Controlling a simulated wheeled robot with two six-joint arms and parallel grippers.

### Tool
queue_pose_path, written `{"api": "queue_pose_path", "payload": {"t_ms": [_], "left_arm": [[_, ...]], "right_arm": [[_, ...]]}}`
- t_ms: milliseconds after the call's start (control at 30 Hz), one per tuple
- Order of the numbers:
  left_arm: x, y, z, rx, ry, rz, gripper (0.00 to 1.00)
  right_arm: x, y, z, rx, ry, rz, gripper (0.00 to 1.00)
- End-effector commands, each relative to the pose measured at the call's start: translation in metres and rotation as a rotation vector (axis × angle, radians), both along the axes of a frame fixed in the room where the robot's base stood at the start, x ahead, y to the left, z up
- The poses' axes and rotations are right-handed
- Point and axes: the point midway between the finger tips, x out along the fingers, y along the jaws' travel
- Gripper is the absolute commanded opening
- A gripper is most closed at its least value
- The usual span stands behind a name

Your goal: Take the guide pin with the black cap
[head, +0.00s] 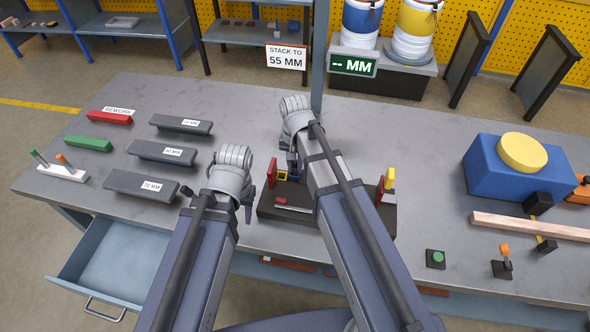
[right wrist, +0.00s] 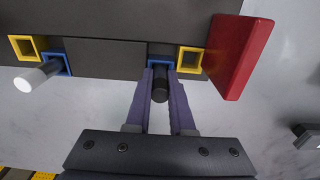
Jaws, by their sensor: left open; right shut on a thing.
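The guide pin with the black cap (right wrist: 160,88) stands at a blue square socket in the right wrist view, seen nearly end-on. My right gripper (right wrist: 161,78) is shut on it, one finger on each side. In the head view my right gripper (head: 294,167) is over the left part of the dark fixture (head: 290,214), and my arm hides the pin. A second pin with a white cap (right wrist: 28,82) leans outward in view at another blue socket. My left gripper (head: 248,190) is open and empty, just left of the fixture; its fingers show only in part.
A red block (right wrist: 232,58) stands close beside the right gripper. Yellow square sockets (right wrist: 190,60) adjoin the blue ones. Grey marked bars (head: 140,186) and a white pin holder (head: 62,173) lie left. A drawer (head: 118,262) stands open. A blue-yellow machine (head: 505,180) is at right.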

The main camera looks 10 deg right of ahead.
Motion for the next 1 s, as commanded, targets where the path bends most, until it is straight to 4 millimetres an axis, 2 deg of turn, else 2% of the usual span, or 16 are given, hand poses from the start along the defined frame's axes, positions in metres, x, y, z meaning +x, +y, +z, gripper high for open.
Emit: {"api": "queue_pose_path", "payload": {"t_ms": [267, 467, 1000], "left_arm": [[0.000, 0.000, 0.002, 0.000, 0.000, 0.000, 0.45], [0.000, 0.000, 0.015, 0.000, 0.000, 0.000, 0.45], [0.000, 0.000, 0.093, 0.000, 0.000, 0.000, 0.45]], "right_arm": [[0.000, 0.000, 0.002, 0.000, 0.000, 0.000, 0.00], [0.000, 0.000, 0.015, 0.000, 0.000, 0.000, 0.00], [0.000, 0.000, 0.093, 0.000, 0.001, 0.000, 0.00]]}}
